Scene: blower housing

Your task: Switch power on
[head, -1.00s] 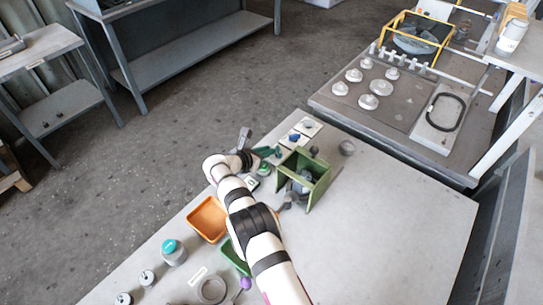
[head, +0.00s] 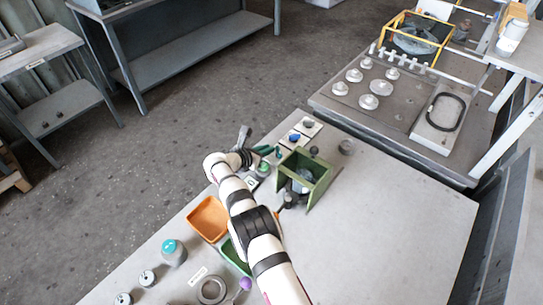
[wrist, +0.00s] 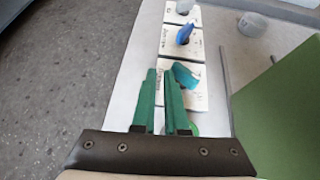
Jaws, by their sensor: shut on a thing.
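A row of white switch plates runs away from me along the table edge. The nearest plate (wrist: 183,92) carries a blue-green lever (wrist: 184,75), which lies tilted beside my right fingertip. My gripper (wrist: 162,78) has green fingers, close together with a narrow gap, over the left side of this plate. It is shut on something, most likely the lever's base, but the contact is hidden. The middle plate has a darker blue lever (wrist: 185,34). The far plate has a grey knob (wrist: 184,6). In the head view, the middle plate (head: 290,144) and far plate (head: 313,130) show past my gripper.
A green open box (head: 318,180) stands close to the right of the plates. A grey round part (head: 346,146) lies beyond it. An orange tray (head: 207,230) and a teal-topped jar (head: 173,252) lie nearer. The table's right side is clear.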

